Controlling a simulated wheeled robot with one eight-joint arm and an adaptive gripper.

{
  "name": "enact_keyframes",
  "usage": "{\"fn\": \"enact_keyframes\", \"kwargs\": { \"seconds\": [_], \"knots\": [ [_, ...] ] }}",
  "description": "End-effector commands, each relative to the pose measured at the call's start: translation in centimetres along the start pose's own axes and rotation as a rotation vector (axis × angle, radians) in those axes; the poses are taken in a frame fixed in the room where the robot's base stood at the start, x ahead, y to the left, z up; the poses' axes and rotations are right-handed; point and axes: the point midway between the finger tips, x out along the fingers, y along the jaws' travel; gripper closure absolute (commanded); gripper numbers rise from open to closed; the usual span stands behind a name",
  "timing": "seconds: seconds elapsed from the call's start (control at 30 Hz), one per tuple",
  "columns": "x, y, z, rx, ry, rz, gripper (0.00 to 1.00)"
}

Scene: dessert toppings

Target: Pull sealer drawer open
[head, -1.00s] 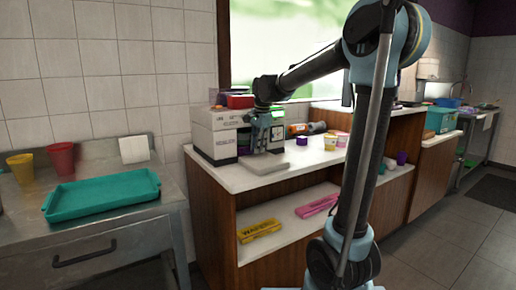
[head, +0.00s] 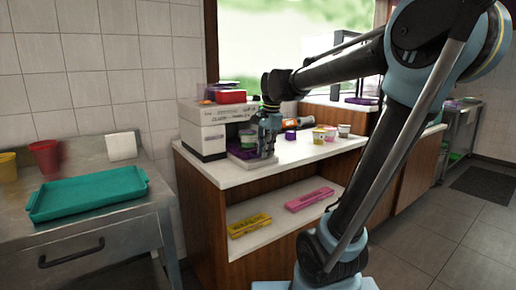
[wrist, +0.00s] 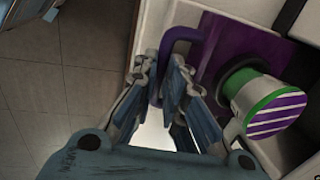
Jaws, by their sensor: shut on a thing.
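The sealer (head: 208,122) is a white box-shaped machine with dark lettering on the left end of the counter. In the wrist view its purple drawer (wrist: 222,38) has a purple loop handle (wrist: 178,36) at its front. A cup (wrist: 275,105) with a green rim and a purple-and-white striped top sits at the drawer. The cup also shows in the head view (head: 247,139), beside the sealer. My gripper (wrist: 172,88) is shut on the handle, with the fingers partly covering it. In the head view my gripper (head: 268,138) is in front of the sealer and hides part of the drawer.
Small tubs (head: 319,135) stand to the right on the counter (head: 300,151). A red container (head: 231,96) is on top of the sealer. A yellow box (head: 249,225) and a pink box (head: 309,199) lie on the shelf below. A teal tray (head: 88,195) is on the left metal table.

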Motion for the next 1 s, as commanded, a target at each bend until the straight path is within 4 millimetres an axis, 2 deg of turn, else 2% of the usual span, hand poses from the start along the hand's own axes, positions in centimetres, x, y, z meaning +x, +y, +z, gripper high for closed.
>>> {"fn": "enact_keyframes", "kwargs": {
  "seconds": [0.1,0.3,0.77,0.8,1.0],
  "knots": [
    [-0.3,1.4,0.0,0.0,0.0,0.0,1.0],
    [-0.6,2.6,0.0,0.001,0.001,0.0,1.0],
    [-0.7,2.9,0.0,0.0,0.002,-0.001,1.0],
    [-0.7,2.9,0.0,0.0,0.002,-0.001,0.8],
    [-0.6,2.9,0.0,0.0,0.001,-0.001,0.8]
  ]
}}
